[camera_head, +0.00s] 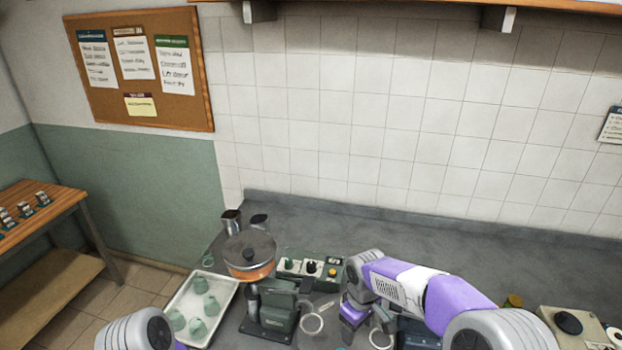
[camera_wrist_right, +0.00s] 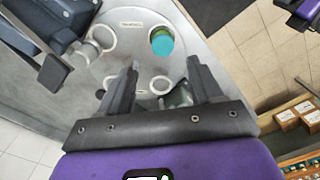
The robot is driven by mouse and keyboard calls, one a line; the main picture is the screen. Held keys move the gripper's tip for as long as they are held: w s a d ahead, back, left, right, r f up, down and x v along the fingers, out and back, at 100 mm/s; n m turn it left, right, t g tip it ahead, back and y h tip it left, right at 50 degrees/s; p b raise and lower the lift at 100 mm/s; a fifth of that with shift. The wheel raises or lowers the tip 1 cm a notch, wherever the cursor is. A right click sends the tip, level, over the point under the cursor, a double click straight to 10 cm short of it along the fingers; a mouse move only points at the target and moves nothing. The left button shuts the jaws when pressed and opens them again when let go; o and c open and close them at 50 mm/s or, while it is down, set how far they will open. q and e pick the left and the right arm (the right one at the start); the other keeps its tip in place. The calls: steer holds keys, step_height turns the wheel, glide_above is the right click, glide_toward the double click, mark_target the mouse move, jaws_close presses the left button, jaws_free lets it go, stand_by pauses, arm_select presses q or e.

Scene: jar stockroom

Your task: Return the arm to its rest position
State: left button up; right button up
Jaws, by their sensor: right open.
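My right arm comes in from the right in the head view and bends down over the counter, its purple wrist (camera_head: 354,312) low in the picture. My right gripper (camera_wrist_right: 164,75) is open in the right wrist view, with its two dark fingers apart and nothing seen between their tips. Below it lies a round grey plate (camera_wrist_right: 125,38) with several white rings. A teal round object (camera_wrist_right: 162,44) sits at one ring. A rounded grey joint of my left arm shows at the lower left of the head view; my left gripper is not in view.
A white tray (camera_head: 176,291) with several green cups stands on the grey counter (camera_head: 400,217). Beside it is a green grinder (camera_head: 278,305) with an orange-brown hopper (camera_head: 249,255). A control box (camera_head: 309,264) stands behind. The counter's back right is clear.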

steer(key=s+a+f+m+y, duration=0.15)
steer(key=s+f, duration=0.25)
steer(key=f, duration=0.8)
steer(key=s+f+m+y, duration=0.3)
steer(key=s+f+m, duration=0.6)
steer(key=s+f, duration=0.65)
arm_select(q)
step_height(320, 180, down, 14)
steer(key=b, duration=1.4)
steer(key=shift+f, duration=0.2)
arm_select(e)
step_height(320, 180, down, 13)
steer(key=s, duration=0.2)
steer(key=shift+r+t, duration=0.2)
steer(key=shift+t, duration=0.1)
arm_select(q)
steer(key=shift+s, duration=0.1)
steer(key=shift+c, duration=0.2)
arm_select(e)
steer(key=shift+a+m, duration=0.1)
steer(key=shift+m, duration=0.15)
steer(key=shift+c, duration=0.3)
